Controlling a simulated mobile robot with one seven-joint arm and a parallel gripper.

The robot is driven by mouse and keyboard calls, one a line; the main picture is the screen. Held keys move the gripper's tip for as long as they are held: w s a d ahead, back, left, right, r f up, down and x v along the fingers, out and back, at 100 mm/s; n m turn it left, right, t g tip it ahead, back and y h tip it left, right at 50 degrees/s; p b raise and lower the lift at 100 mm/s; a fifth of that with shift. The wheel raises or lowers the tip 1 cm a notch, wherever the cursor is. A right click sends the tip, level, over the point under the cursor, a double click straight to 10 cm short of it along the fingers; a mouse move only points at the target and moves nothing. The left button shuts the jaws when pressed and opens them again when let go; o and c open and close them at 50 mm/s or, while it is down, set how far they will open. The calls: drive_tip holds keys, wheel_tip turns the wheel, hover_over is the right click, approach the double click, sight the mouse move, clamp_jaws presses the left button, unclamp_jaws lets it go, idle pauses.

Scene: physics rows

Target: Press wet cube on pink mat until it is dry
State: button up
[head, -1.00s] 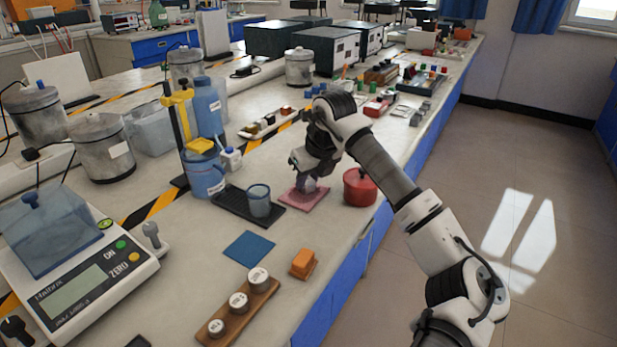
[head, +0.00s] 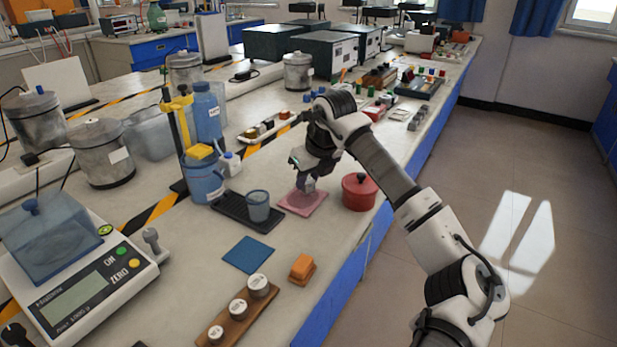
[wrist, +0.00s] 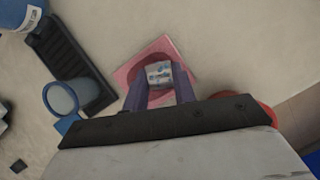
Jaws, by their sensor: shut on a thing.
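The pink mat (head: 298,207) lies flat on the bench in front of my arm. It also shows in the wrist view (wrist: 165,44), with a darker round patch on it around the cube. My gripper (head: 306,187) points down over the mat. In the wrist view its two purple fingers (wrist: 160,84) are shut on a small pale, greyish cube (wrist: 159,72). The cube is over the mat; I cannot tell whether it touches it. In the head view the cube is mostly hidden by the fingers.
A red lidded pot (head: 359,191) stands close right of the mat. A blue cup (head: 258,204) stands on a black tray (head: 230,208) to the left.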

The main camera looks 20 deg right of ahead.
drive_tip(key=shift+f+b, duration=0.55)
drive_tip(key=shift+f, duration=0.15)
idle(0.7)
drive_tip(key=shift+s+a+r+p, duration=0.1)
drive_tip(key=shift+a+r+p, duration=0.05)
drive_tip(key=shift+r, duration=0.25)
drive_tip(key=shift+s+a+r+p, duration=0.1)
drive_tip(key=shift+r+p, duration=0.05)
drive_tip(key=shift+r, duration=0.2)
drive_tip(key=shift+f+b, duration=0.75)
drive_tip(key=shift+f, duration=0.15)
idle(1.5)
drive_tip(key=shift+r, duration=0.1)
drive_tip(key=shift+w+d+r+p, duration=0.1)
drive_tip(key=shift+d+r+p, duration=0.05)
drive_tip(key=shift+r+p, duration=0.2)
drive_tip(key=shift+w+d+r+p, duration=0.1)
drive_tip(key=shift+r+p, duration=0.1)
drive_tip(key=shift+r, duration=0.15)
